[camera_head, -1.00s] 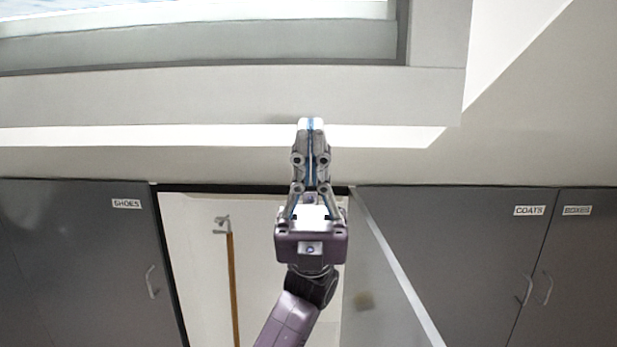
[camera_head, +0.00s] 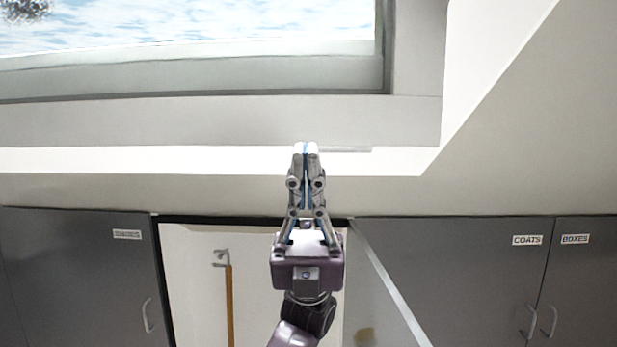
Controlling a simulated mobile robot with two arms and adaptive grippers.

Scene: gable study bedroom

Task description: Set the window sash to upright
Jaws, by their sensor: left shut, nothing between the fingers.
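The window sash (camera_head: 250,108) fills the upper left of the head view as a pale frame around a glass pane (camera_head: 200,30) that shows bright sky. Its lower rail runs across above my left gripper, and its right side rail stands near the middle. I cannot tell its exact tilt. My left gripper (camera_head: 305,148) is shut and empty, pointing up. Its fingertips overlap the white strip just below the lower rail in the picture; I cannot tell if they touch anything. My right gripper is not in view.
Dark cupboard doors marked COATS (camera_head: 465,270) and BOXES (camera_head: 588,280) stand at lower right. Another dark door (camera_head: 75,270) is at lower left. Between them is an open niche with a wooden pole on a hook (camera_head: 230,300). A sloped ceiling (camera_head: 530,140) rises at right.

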